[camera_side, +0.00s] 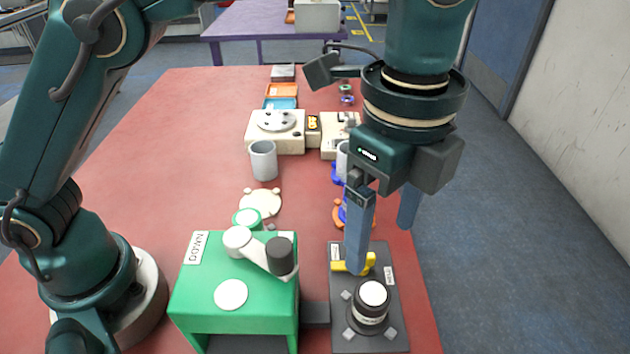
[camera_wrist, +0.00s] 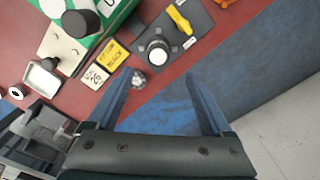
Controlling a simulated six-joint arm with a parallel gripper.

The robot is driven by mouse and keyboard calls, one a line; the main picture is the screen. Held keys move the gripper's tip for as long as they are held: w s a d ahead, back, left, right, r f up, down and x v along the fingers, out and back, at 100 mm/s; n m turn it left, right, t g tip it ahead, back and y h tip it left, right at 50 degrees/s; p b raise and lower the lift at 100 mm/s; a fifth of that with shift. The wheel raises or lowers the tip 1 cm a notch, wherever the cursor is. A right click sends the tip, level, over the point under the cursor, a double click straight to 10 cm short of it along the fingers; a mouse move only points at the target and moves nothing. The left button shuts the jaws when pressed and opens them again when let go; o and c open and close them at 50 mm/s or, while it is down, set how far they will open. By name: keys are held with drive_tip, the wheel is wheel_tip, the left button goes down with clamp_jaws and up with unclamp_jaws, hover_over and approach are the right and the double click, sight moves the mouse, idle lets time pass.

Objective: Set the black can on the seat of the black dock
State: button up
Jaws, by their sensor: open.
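The black can (camera_side: 368,311) has a white top and stands upright on the black dock (camera_side: 344,343), among small grey corner blocks. The can also shows in the wrist view (camera_wrist: 158,55), upright on the dark dock plate (camera_wrist: 196,20). A yellow lever (camera_side: 351,266) lies on the dock behind the can. My gripper (camera_side: 381,248) is open and empty, above the dock and apart from the can. In the wrist view its blue fingers (camera_wrist: 158,74) are spread, with the can beyond the tips and between them. The can's underside and the seat's surface are hidden.
A green box (camera_side: 240,322) with a white arm and a black knob (camera_side: 280,254) stands left of the dock. A grey cup (camera_side: 263,160) and beige machines (camera_side: 275,142) are farther back. Yellow cards (camera_wrist: 104,65) lie near the dock. The red table is clear at left.

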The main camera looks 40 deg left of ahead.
drive_tip(key=a+r+n+t, duration=0.1)
drive_tip(key=a+r+n, duration=0.35)
drive_tip(key=a, duration=0.25)
drive_tip(key=s+a+f+n+t, duration=0.2)
drive_tip(key=s+a+n, duration=0.2)
drive_tip(key=a+n, duration=0.3)
drive_tip(key=s+a+f+n+t, duration=0.2)
drive_tip(key=s+a+n, duration=0.2)
drive_tip(key=a+n, duration=0.3)
drive_tip(key=shift+s+a, duration=0.15)
drive_tip(key=shift+s, duration=0.15)
drive_tip(key=shift+f, duration=0.1)
